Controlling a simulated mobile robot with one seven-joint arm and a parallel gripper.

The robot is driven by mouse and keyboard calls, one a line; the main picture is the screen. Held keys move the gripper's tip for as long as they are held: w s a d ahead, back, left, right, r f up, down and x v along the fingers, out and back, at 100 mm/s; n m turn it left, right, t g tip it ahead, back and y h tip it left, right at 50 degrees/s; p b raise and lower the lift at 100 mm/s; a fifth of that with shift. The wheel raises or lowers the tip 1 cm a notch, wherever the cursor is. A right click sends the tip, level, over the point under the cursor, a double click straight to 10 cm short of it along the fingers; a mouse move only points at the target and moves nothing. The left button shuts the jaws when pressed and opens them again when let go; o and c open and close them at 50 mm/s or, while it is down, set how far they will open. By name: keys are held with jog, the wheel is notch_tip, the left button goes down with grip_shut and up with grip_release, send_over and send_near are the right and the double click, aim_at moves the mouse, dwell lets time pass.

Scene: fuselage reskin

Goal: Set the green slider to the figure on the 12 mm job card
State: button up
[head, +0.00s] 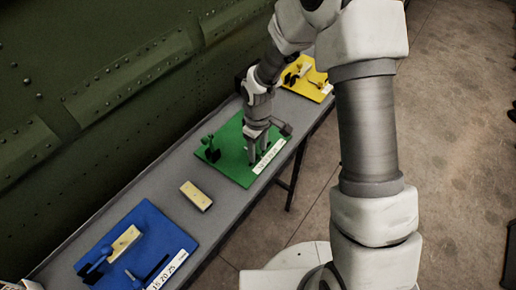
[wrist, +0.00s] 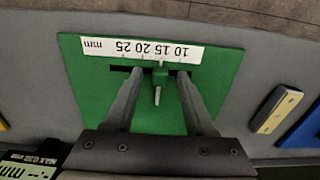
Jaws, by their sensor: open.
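The green board (head: 238,168) lies on the grey bench and fills the middle of the wrist view (wrist: 88,85). The strip reads 10, 15, 20, 25 mm, upside down in the wrist view. The slider stands near the middle of the scale; its exact reading is unclear. My gripper (wrist: 160,73) is open, with one finger on each side of the slider. Contact cannot be told. I cannot identify a 12 mm job card.
A blue board (head: 150,240) lies at the near end and a yellow board (head: 318,88) at the far end. A loose cream block (head: 196,196) lies between the blue and green boards. A dark upright fitting (head: 211,150) stands on the green board. The riveted fuselage wall (head: 90,90) runs behind the bench.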

grip_shut()
jog(key=shift+w, duration=0.1)
dwell(1.3)
